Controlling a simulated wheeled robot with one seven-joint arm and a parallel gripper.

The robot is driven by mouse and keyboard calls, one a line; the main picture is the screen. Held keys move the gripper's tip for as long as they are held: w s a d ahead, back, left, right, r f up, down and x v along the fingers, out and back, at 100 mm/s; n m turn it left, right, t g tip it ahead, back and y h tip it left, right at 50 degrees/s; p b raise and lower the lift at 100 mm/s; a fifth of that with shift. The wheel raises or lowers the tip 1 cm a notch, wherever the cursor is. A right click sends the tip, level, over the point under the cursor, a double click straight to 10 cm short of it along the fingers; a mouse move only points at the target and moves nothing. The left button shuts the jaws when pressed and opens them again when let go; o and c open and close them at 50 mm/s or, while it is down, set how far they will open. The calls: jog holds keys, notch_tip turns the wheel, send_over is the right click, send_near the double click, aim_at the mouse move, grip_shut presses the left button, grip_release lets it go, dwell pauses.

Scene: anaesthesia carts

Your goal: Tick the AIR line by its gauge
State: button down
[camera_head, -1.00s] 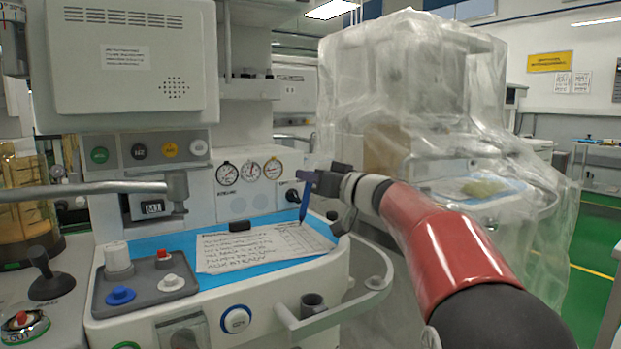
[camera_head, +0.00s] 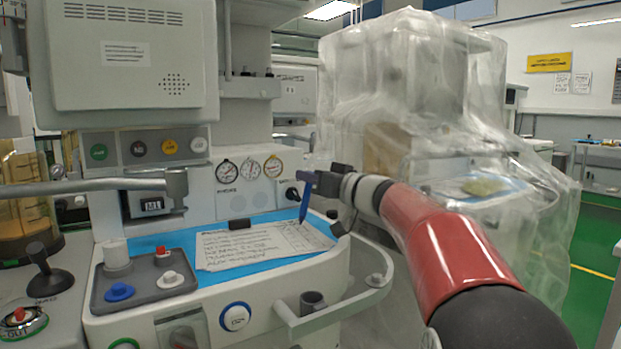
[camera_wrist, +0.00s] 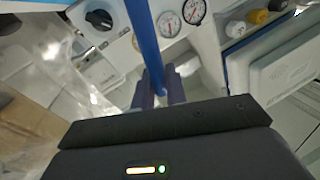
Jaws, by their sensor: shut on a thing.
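My gripper (camera_head: 318,180) is shut on a blue pen (camera_head: 304,204), which points down with its tip at or just above the right part of a white checklist sheet (camera_head: 250,246). I cannot tell whether the tip touches the paper. The sheet's lines are too small to read.
The sheet lies on a blue mat (camera_head: 203,278) with a black block (camera_head: 240,224) at its upper edge. A grey tray with knobs (camera_head: 142,288) stands left. A metal bar (camera_head: 80,188) crosses at left. A plastic-draped machine (camera_head: 410,100) stands behind my arm.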

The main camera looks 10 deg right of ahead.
jog(key=shift+f, duration=0.6)
dwell(0.5)
jog(key=shift+w+d+p, duration=0.1)
jog(key=shift+d+p, duration=0.35)
jog(key=shift+p, duration=1.05)
dwell(2.0)
jog(key=shift+r+p, duration=0.95)
jog(key=shift+r, duration=2.6)
